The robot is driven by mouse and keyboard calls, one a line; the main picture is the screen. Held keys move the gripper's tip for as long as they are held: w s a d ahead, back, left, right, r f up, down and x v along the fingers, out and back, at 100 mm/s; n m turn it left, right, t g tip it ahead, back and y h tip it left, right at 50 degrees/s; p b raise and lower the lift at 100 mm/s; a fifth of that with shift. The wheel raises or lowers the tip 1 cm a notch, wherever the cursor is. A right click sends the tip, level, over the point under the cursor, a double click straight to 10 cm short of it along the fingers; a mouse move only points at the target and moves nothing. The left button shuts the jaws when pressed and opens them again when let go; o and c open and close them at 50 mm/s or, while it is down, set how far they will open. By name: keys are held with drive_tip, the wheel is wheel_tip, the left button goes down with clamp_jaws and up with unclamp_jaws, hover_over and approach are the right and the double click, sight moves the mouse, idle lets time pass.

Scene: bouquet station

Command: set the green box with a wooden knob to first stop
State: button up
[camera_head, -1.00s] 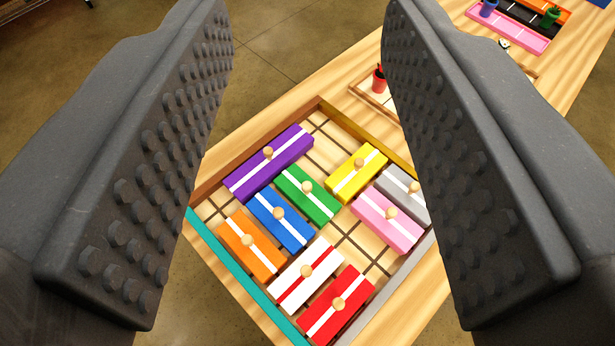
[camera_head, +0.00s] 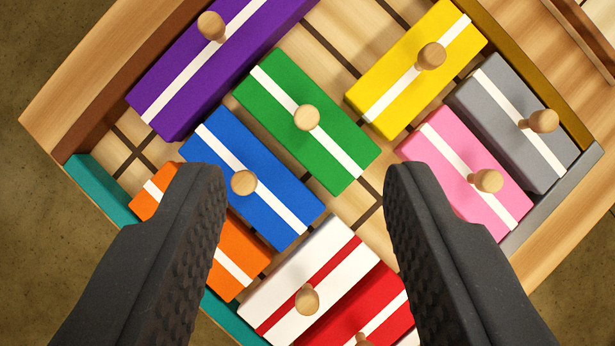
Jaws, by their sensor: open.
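The green box (camera_head: 281,96) has a white stripe and a round wooden knob (camera_head: 306,117). It lies slantwise near the middle of the tray (camera_head: 78,85), between the blue box (camera_head: 222,151) and the yellow box (camera_head: 399,87). The purple box (camera_head: 178,77) is off its upper left end. Bare gridded floor shows off its lower right end and on its upper right side. My gripper (camera_head: 300,185) is open and empty above the tray. Its fingertips are apart, lower in the picture than the green knob, which lies roughly midway between them sideways.
Pink (camera_head: 440,150), grey (camera_head: 500,100), orange (camera_head: 233,262), white (camera_head: 285,285) and red (camera_head: 375,290) boxes with knobs crowd the tray. The walls are brown, teal (camera_head: 100,188), ochre (camera_head: 545,85) and grey (camera_head: 560,195). Free floor (camera_head: 315,50) shows between the purple and yellow boxes.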

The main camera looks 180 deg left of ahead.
drive_tip(key=g, duration=0.2)
approach(306, 118)
drive_tip(key=p+x, duration=0.2)
drive_tip(key=x, duration=0.7)
